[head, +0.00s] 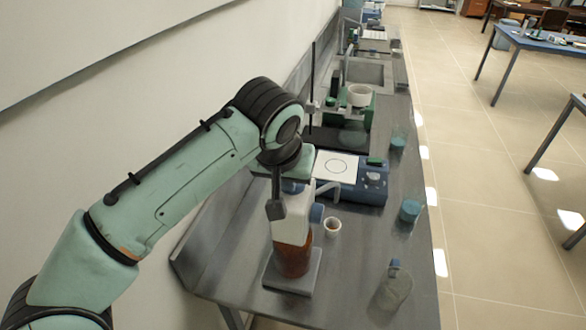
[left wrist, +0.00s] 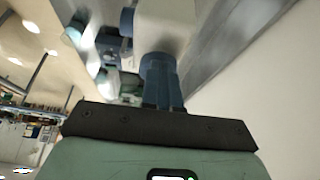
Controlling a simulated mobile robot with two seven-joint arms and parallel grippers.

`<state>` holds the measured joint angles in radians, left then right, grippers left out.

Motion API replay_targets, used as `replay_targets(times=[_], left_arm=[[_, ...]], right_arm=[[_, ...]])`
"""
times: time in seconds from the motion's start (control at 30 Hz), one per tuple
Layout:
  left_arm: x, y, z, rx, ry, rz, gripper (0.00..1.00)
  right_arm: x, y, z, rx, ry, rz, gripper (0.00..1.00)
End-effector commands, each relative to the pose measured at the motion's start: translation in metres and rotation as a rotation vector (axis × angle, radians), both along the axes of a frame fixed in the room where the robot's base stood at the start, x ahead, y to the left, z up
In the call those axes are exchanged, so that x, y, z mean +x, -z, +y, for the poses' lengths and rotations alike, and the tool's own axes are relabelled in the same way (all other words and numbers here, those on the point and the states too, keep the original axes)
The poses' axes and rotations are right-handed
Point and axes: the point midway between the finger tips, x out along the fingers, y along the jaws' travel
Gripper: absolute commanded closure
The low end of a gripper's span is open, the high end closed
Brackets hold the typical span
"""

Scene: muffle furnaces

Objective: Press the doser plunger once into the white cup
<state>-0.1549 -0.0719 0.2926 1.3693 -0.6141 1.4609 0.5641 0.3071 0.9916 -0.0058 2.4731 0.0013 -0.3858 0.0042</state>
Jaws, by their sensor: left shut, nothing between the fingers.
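The doser stands at the near end of the bench: a brown bottle (head: 291,261) on a grey base, a white body (head: 290,228) and a blue plunger top (head: 292,187). My left gripper (head: 294,174) is shut and empty, right over the plunger. A pale spout (head: 330,188) reaches right from the doser. The small white cup (head: 332,227) stands right of the doser, below the spout side. My right gripper is not in view.
A blue device (head: 371,188) with a white top plate (head: 336,167) stands behind the doser. Glass vessels with teal contents (head: 410,211) and a clear bottle (head: 393,285) stand along the bench's right edge. The wall is close on the left.

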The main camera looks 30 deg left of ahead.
Motion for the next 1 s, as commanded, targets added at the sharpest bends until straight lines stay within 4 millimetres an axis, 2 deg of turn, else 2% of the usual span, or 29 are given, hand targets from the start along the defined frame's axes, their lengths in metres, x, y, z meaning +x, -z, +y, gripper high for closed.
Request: replay_targets(times=[0.1,0.47,0.57,0.8,1.0], left_arm=[[-0.011,-0.003,-0.003,0.000,0.000,0.001,1.00],[-0.013,-0.010,-0.004,0.000,0.000,-0.002,1.00],[-0.018,-0.023,-0.006,-0.001,0.001,-0.004,1.00],[-0.041,-0.074,-0.012,-0.001,0.003,-0.009,1.00],[-0.058,-0.108,-0.016,-0.002,0.002,-0.007,1.00]], right_arm=[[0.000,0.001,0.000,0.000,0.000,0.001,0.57],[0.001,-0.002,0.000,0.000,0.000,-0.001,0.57],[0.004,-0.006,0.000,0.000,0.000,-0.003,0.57],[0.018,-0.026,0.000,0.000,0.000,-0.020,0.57],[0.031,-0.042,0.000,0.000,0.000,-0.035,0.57]])
